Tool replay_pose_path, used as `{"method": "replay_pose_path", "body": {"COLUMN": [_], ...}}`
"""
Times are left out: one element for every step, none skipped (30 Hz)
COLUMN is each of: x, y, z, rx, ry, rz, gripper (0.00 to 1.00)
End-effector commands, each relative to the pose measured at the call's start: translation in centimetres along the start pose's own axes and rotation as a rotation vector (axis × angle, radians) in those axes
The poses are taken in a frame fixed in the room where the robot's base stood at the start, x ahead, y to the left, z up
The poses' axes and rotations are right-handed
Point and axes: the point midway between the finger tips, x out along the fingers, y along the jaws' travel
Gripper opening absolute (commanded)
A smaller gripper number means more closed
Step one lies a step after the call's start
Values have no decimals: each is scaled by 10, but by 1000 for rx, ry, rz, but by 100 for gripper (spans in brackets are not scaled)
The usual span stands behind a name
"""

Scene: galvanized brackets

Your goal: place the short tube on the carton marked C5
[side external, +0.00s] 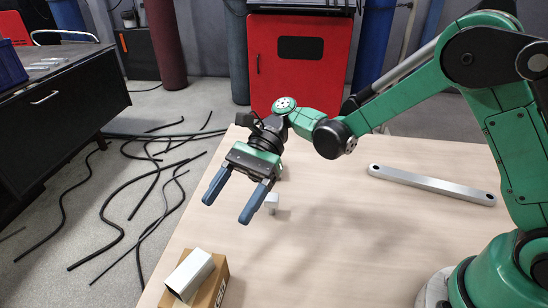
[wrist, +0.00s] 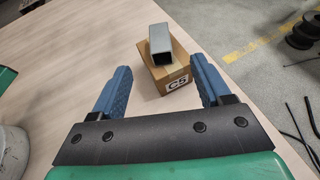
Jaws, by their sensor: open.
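The short tube (side external: 190,272) is a silver square tube. It lies on top of a brown carton (side external: 219,284) near the table's front left edge. In the wrist view the tube (wrist: 160,44) rests on the carton (wrist: 157,78), and the carton's label reads C5. My gripper (side external: 226,203) is open and empty above the table, behind the carton in the side view and apart from it. In the wrist view the tube and carton show beyond and between my open fingers (wrist: 157,89).
A small grey piece (side external: 271,201) stands on the table beside my gripper. A long metal bar with holes at its ends (side external: 432,185) lies at the right. The table between is clear. Black hoses (side external: 125,200) lie on the floor past the table's left edge.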

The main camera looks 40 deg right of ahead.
Motion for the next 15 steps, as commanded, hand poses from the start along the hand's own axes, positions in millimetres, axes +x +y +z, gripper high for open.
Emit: {"method": "replay_pose_path", "body": {"x": [-4, -6, -9, -12, -16, -21, -26, -32, -40, -46, -52, -60, -67, -74, -82], "y": [0, 0, 1, 2, 2, 4, 7, 9, 14, 18, 22, 28, 34, 39, 47], "z": [1, 2, 4, 5, 6, 8, 8, 8, 8, 8, 6, 5, 3, 2, -1], "rx": [-11, -26, -52, -79, -111, -163, -206, -255, -324, -377, -430, -503, -557, -612, -685], "ry": [13, 28, 58, 88, 125, 184, 237, 294, 376, 440, 505, 592, 659, 727, 818], "rz": [-10, -19, -37, -54, -73, -100, -120, -137, -154, -164, -170, -169, -165, -156, -137], "gripper": [71, 71, 71, 71, 71, 71, 71, 71, 71, 71, 71, 71, 71, 71, 71]}}
